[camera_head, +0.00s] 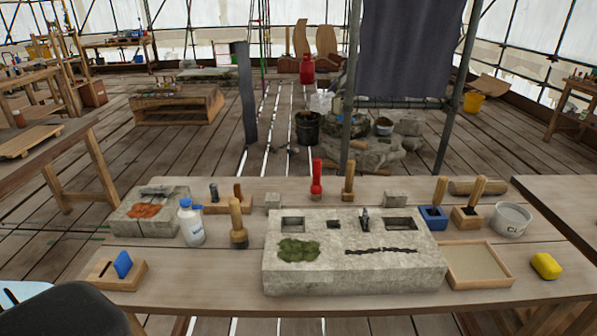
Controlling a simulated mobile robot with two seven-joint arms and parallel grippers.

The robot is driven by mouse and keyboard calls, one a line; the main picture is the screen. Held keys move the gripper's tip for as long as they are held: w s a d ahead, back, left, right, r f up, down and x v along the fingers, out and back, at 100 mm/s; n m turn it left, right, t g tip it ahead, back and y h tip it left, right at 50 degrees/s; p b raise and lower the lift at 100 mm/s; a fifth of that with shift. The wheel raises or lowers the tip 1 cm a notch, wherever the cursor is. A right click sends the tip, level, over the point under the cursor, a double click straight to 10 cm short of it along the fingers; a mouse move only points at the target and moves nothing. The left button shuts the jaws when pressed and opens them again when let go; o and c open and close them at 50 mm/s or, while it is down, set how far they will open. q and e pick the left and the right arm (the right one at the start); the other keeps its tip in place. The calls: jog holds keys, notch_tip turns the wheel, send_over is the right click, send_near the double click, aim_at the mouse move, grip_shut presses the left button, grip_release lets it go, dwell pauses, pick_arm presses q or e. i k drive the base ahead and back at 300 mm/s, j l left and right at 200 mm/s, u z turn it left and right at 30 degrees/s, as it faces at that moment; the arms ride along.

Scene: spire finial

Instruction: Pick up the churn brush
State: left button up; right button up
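I cannot tell for sure which thing is the churn brush. A wooden handle with a dark, wide lower end (237,223) stands upright on the table, left of the large stone block (354,268). Two more wooden handles stand at the right: one in a blue holder (433,219), one in a brown wooden holder (467,218). Their lower ends are hidden inside. A red-handled tool (316,180) and another wooden-handled tool (348,182) stand behind the block. Neither gripper is in view.
A dark rounded shape covers the lower left corner.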

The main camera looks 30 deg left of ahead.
aim_at(239, 234)
jog(key=u, duration=1.35)
